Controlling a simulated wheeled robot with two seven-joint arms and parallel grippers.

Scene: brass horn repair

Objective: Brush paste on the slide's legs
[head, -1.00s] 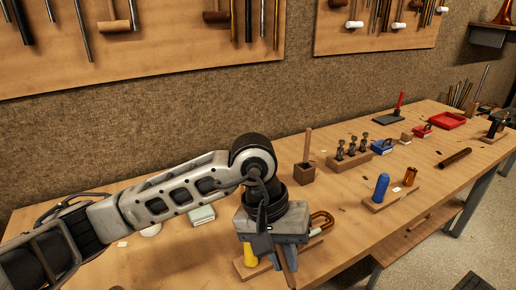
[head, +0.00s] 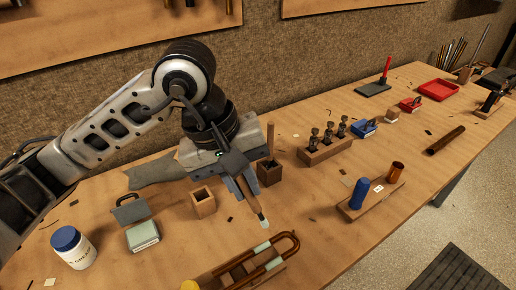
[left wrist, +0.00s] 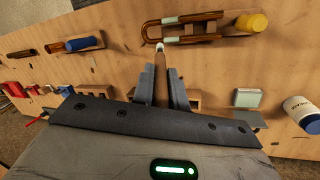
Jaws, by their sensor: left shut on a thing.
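My left gripper (head: 243,188) is shut on a brush (head: 256,206) with a brown handle and a pale tip, pointing down. The copper U-shaped slide (head: 292,241) lies on a wooden holder at the front, with pale bands on its legs. A yellow piece (head: 190,286) is at its left end. The brush tip is just behind the slide in the head view, apart from it there. In the left wrist view the tip (left wrist: 160,46) is close by the slide (left wrist: 185,28); contact cannot be told. My right gripper is not in view.
A white jar with a blue lid (head: 74,248) and a pale green-grey box (head: 143,235) stand at left. A wooden block with a hole (head: 203,202) and a dark wooden pot (head: 269,173) are behind.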

